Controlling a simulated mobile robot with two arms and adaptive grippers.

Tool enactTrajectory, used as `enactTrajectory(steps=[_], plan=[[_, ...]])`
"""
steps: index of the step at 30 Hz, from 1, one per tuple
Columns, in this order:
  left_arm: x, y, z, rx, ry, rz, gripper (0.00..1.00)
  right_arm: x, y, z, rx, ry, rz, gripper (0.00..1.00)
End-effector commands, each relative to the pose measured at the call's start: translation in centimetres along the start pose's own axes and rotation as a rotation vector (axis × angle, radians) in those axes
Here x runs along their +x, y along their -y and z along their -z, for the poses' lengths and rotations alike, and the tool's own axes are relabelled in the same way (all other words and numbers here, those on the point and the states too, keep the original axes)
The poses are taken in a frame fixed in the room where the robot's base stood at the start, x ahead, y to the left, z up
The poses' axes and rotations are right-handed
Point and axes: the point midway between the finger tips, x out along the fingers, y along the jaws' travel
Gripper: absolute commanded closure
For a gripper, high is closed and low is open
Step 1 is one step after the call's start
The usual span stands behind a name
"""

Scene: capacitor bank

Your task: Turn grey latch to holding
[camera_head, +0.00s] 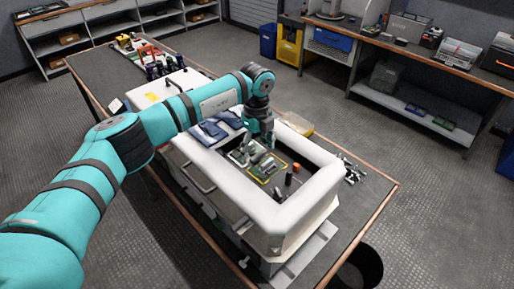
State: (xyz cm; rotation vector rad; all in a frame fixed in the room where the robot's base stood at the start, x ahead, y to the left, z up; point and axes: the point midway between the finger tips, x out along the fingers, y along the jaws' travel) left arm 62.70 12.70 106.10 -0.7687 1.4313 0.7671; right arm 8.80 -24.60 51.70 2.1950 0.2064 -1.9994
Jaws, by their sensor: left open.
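A white open-topped housing (290,222) stands on the workbench. Inside it are a yellow-edged board (255,174), small grey parts (266,163), a dark upright post (288,178) and an orange-topped post (297,167). The grey latch cannot be told apart from the small grey parts at this size. My left arm reaches in from the left, and my left gripper (262,140) points down over the back part of the housing opening, by the boards. It is open, and no object shows in it. Whether it touches anything is unclear. My right gripper is out of view.
Blue cloths or gloves (213,130) lie on the housing's back left rim. A second white case (165,88) and colored items (140,48) stand farther back on the bench. Small metal parts (351,172) lie at right. A dark bin (360,270) stands below the bench.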

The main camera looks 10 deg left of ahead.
Motion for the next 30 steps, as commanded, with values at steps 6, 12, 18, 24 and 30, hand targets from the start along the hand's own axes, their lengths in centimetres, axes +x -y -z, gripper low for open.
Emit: enactTrajectory(steps=[6,12,18,24,30], plan=[[2.2,0.0,0.0,-0.001,0.0,-0.001,0.31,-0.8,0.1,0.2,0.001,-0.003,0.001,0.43],[2.7,0.0,0.0,0.0,0.0,0.001,0.31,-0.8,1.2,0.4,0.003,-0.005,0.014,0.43],[2.6,0.0,0.0,0.0,0.0,0.001,0.39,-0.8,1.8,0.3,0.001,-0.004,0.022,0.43],[2.6,0.0,0.0,0.0,0.0,0.001,0.65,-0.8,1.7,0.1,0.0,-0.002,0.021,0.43],[2.6,0.0,0.0,0.0,0.0,0.001,0.87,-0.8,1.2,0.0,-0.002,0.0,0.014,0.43]])
